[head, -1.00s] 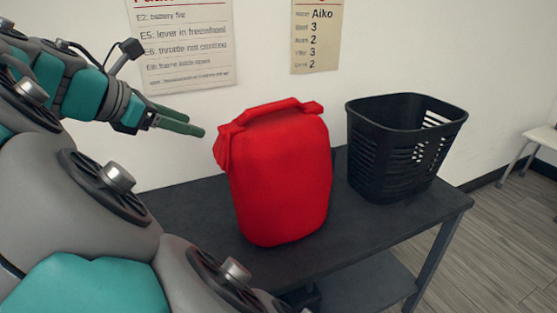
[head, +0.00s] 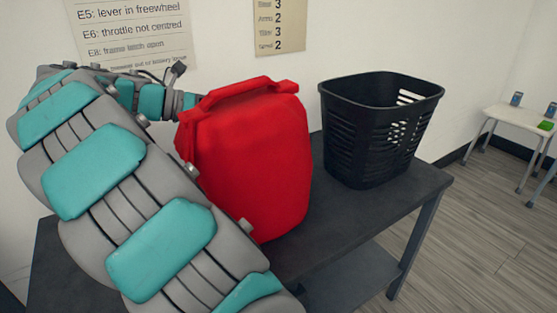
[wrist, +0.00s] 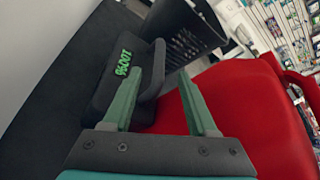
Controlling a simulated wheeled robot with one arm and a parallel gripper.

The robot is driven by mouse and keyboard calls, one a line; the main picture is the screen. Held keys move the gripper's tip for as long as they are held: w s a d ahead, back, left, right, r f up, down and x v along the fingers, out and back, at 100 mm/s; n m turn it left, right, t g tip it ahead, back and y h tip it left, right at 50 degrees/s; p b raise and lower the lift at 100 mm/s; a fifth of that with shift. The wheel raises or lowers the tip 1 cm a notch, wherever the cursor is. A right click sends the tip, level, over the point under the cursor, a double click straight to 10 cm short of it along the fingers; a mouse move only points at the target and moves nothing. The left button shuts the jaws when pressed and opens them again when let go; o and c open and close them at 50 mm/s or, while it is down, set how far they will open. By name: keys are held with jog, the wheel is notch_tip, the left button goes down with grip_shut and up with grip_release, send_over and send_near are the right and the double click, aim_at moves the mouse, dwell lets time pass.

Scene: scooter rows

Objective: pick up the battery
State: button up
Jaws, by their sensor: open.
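The battery (wrist: 112,82) is a black block with green "100%" lettering and a dark loop handle (wrist: 157,68). It shows in the wrist view on the dark tabletop; in the head view it is hidden behind the red bag. My gripper (wrist: 159,73) is open and points at the battery. In the picture the handle appears between the two green fingertips, with no clear contact. I cannot tell whether the fingers are around it or still short of it. In the head view my gripper is hidden behind the red bag.
The red bag (head: 255,150) stands upright on the dark table (head: 405,195), close beside my gripper and on its right in the wrist view (wrist: 245,110). A black basket (head: 375,135) stands at the table's right. A wall with posters is behind. A small white table (head: 522,118) stands far right.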

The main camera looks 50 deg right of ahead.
jog(key=shift+s+d+f+g, duration=0.15)
jog(key=shift+s+d+f, duration=0.2)
jog(key=shift+d, duration=0.25)
jog(key=shift+s+d+f+g, duration=0.2)
jog(key=shift+s+d, duration=0.15)
jog(key=shift+d, duration=0.2)
jog(key=x, duration=0.3)
jog(key=b+x, duration=0.1)
jog(key=x, duration=0.1)
jog(key=shift+s+d+f, duration=0.15)
jog(key=shift+d+f, duration=0.1)
jog(key=shift+f, duration=0.1)
grip_shut()
jog(key=shift+r, duration=0.15)
